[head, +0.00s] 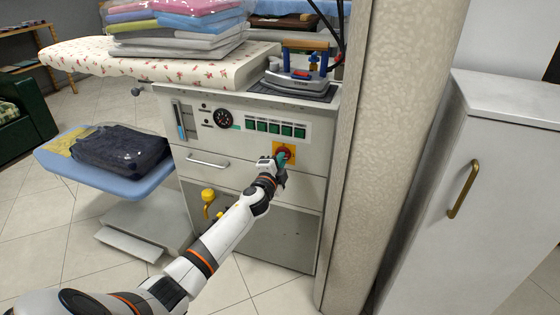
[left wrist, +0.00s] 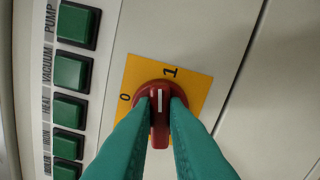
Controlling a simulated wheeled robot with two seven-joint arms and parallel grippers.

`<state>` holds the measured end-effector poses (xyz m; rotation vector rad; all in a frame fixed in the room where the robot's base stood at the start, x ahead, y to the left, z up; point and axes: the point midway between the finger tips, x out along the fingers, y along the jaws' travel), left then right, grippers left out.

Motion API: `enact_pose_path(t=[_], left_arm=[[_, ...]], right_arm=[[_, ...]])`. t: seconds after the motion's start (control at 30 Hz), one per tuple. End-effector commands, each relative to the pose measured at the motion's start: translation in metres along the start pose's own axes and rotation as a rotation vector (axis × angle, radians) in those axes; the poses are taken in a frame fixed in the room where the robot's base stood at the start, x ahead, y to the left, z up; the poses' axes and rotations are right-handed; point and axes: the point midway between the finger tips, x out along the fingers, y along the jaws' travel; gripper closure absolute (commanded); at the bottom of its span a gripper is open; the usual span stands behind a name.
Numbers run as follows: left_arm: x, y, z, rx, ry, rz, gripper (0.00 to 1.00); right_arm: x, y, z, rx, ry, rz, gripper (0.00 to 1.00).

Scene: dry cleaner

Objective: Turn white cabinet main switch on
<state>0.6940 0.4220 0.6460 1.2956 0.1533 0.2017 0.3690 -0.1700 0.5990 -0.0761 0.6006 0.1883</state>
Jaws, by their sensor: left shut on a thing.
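The main switch is a red rotary knob (head: 291,149) on a yellow plate on the white cabinet's (head: 312,192) front. In the left wrist view the knob (left wrist: 160,132) has a raised handle with a white mark. The yellow plate (left wrist: 195,85) carries a 0 and a 1. The handle points up in that view, between the 0 and the 1; its exact position is hard to tell. My left gripper (head: 283,157) is at the knob. Its green fingers (left wrist: 160,110) are shut on the handle, one on each side, and partly cover the plate. My right gripper is out of view.
An iron (head: 296,80) stands on top of the cabinet. A patterned pillar (head: 385,150) rises close on the right. A drawer handle (head: 207,162) is at left.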

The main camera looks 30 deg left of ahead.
Motion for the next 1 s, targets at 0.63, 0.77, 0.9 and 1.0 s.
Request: enact_pose_path(t=[0.63,0.77,0.9,1.0], left_arm=[[-0.0004,-0.0031,0.0000,0.279,0.000,-0.003,1.00],[-0.0004,-0.0032,0.0000,0.286,0.000,-0.003,1.00],[-0.0004,-0.0033,0.0000,0.287,0.000,-0.003,1.00],[-0.0005,-0.0033,-0.0001,0.287,0.000,-0.003,1.00]], right_arm=[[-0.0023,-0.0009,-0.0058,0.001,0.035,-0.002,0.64],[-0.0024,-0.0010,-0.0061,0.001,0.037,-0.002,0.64],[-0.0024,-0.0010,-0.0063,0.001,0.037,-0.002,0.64],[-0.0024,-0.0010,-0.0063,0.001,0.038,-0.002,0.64]])
